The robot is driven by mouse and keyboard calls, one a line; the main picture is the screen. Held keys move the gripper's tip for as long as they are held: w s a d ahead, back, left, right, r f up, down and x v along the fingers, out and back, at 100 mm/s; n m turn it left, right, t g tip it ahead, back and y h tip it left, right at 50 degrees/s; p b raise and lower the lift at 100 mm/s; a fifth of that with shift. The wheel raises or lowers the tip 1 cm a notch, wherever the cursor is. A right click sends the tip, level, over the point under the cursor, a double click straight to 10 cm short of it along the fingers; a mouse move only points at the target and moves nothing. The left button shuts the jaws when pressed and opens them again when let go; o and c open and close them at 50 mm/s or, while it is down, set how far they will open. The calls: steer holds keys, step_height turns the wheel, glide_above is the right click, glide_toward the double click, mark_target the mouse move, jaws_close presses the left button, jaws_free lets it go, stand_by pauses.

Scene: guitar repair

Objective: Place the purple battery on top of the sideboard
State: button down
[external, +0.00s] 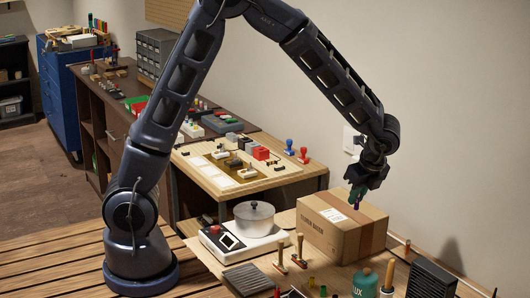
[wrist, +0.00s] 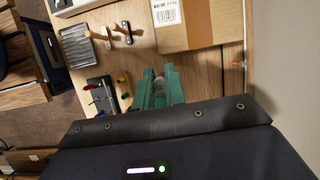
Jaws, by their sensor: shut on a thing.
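My gripper (external: 357,192) hangs above the cardboard box and is shut on a small purple thing, the purple battery (external: 356,206), whose lower end shows below the green fingers. The long dark brown cabinet along the back wall, which looks like the sideboard (external: 92,104), is at the left, far from my gripper. Small tools and blocks stand on its top.
The cardboard box (external: 333,243) is on the workbench right under my gripper. A pot on a white device (external: 248,240), a green bottle (external: 365,284) and small tools crowd the bench. A wooden table with a board (external: 232,183) lies between bench and cabinet. A blue drawer cabinet (external: 58,98) stands behind.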

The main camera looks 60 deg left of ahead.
step_height(320, 180, down, 20)
steer(key=shift+r, duration=0.1)
stand_by(0.5)
steer(key=c, duration=1.5)
jaws_free()
steer(key=shift+f, duration=0.2)
steer(key=shift+o, duration=0.2)
steer(key=shift+r, duration=0.1)
